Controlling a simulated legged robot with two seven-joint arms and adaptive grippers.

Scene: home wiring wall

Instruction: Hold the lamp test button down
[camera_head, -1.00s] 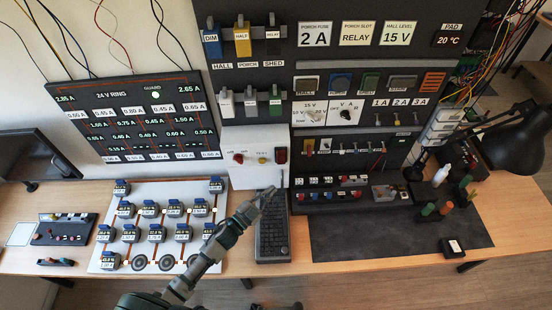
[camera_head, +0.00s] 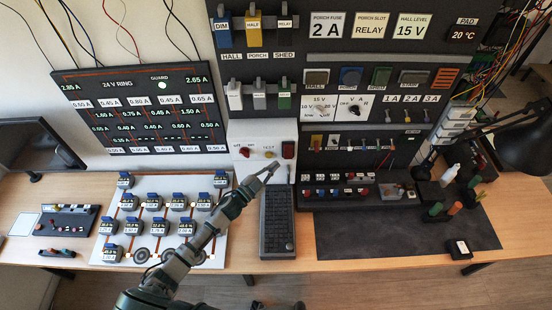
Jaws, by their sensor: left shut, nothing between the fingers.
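A white control box (camera_head: 262,133) stands at the back of the bench. It carries a red knob (camera_head: 244,152), a small yellow button (camera_head: 270,155) with a label too small to read surely, and a dark red switch (camera_head: 288,150). The yellow button looks like the lamp test button. My left gripper (camera_head: 272,168) is shut and empty, its tip in front of the box's lower part, just below the yellow button in the picture. I cannot tell whether it touches the box. My right gripper is not in view.
A black keyboard (camera_head: 277,222) lies below the box. A white board with several meters (camera_head: 215,262) is left of it. A dark mat (camera_head: 380,235) lies right, largely clear. A black desk lamp (camera_head: 524,150) stands at the far right. Dark panels rise behind.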

